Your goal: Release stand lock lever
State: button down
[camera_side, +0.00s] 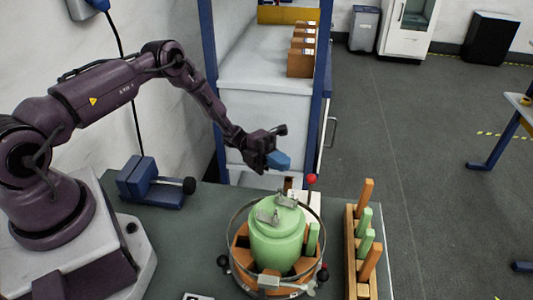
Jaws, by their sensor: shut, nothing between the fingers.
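The stand (240,262) is a round frame with a metal ring and orange-brown blocks, on the dark bench top. A green lidded vessel (276,240) sits upright inside it. A lever with a red ball knob (311,179) rises behind the vessel on the right. A pale lever-like part (298,286) and dark knobs show at the stand's front; I cannot tell which is the lock lever. My gripper (279,161) is shut and empty, with blue fingers, above and behind the vessel, apart from the red knob.
A rack (352,270) with upright orange and green pieces stands right of the stand. A blue device (155,184) with a black knob lies at the left back of the bench. A white cabinet (262,85) with blue posts stands behind. Bare bench shows between the blue device and the stand.

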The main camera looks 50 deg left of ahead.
jog(key=shift+w+d+r, duration=0.1)
jog(key=shift+w+d, duration=0.05)
jog(key=shift+d, duration=0.7)
jog(key=shift+w+d+r, duration=0.1)
jog(key=shift+w+d, duration=0.1)
jog(key=shift+d, duration=0.7)
jog(key=shift+w+d+r, duration=0.1)
jog(key=shift+w+d, duration=0.05)
jog(key=shift+d, duration=0.7)
jog(key=shift+s+d+r+m+y, duration=0.25)
jog(key=shift+m+y, duration=0.15)
jog(key=shift+m, duration=0.1)
jog(key=shift+s+d+r+m+y, duration=0.45)
jog(key=shift+m+y, duration=0.15)
jog(key=shift+m, duration=0.4)
jog(key=shift+s+d+r+m+y, duration=0.25)
jog(key=shift+s+d+m+y, duration=0.55)
jog(key=shift+m+y, duration=0.35)
jog(key=shift+a, duration=0.35)
jog(key=s+d+r+v, duration=0.1)
jog(key=r+v, duration=0.1)
jog(key=v, duration=1.1)
jog(key=shift+s, duration=0.25)
